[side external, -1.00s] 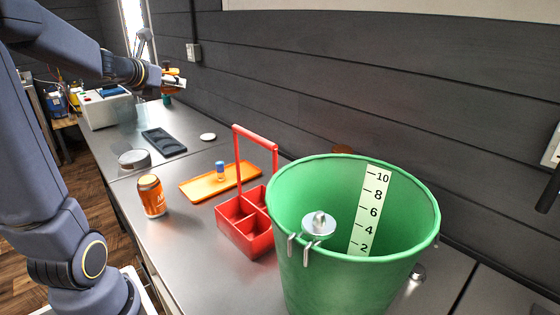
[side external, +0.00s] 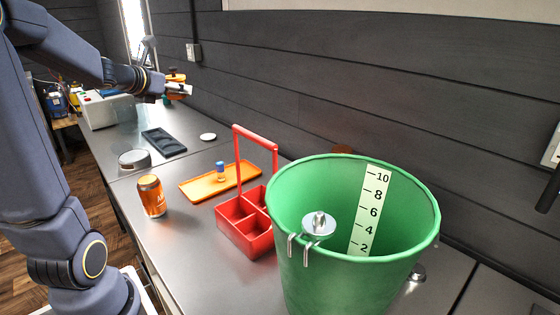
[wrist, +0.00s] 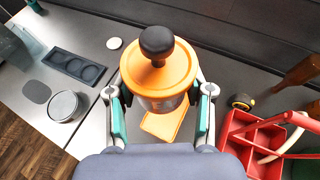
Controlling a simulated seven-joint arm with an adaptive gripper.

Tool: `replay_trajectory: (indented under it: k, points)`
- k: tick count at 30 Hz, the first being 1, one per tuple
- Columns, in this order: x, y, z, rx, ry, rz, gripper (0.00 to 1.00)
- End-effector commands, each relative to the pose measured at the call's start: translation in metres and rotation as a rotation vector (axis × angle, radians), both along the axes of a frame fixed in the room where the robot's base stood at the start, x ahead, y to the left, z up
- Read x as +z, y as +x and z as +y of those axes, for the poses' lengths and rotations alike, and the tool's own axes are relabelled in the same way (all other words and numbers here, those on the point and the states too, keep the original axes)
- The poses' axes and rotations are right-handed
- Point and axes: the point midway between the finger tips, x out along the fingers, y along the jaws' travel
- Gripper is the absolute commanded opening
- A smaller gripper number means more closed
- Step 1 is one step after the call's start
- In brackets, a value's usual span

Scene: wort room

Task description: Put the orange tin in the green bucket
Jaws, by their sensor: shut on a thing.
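My gripper (side external: 178,89) is raised above the far part of the bench, shut on a tin with an orange lid (wrist: 158,66) and a black knob. In the wrist view the fingers (wrist: 160,112) sit on both sides of its greyish body. The tin is small and partly hidden by the gripper in the side view. An orange drinks can (side external: 152,196) stands upright on the bench, apart from the gripper. The green bucket (side external: 340,270) stands at the near right, well away from the gripper, with a white measuring scale inside.
A red divided carrier with a tall handle (side external: 242,238) stands left of the bucket. An orange tray (side external: 200,190) holds a small blue-topped item. A silver hook-mounted fitting (side external: 318,226) hangs on the bucket rim. A dark tray (side external: 163,143) and round grey dish (side external: 134,159) lie farther back.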

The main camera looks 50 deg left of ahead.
Motion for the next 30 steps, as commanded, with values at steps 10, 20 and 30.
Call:
replay_trajectory:
  k: [10,20,30]
  points:
    - [-0.095,0.093,-0.04,-0.444,-0.014,0.006,0.0]
    - [-0.222,0.123,-0.088,-0.645,-0.007,0.001,0.0]
    - [-0.279,0.124,-0.099,-0.665,-0.003,0.0,0.0]
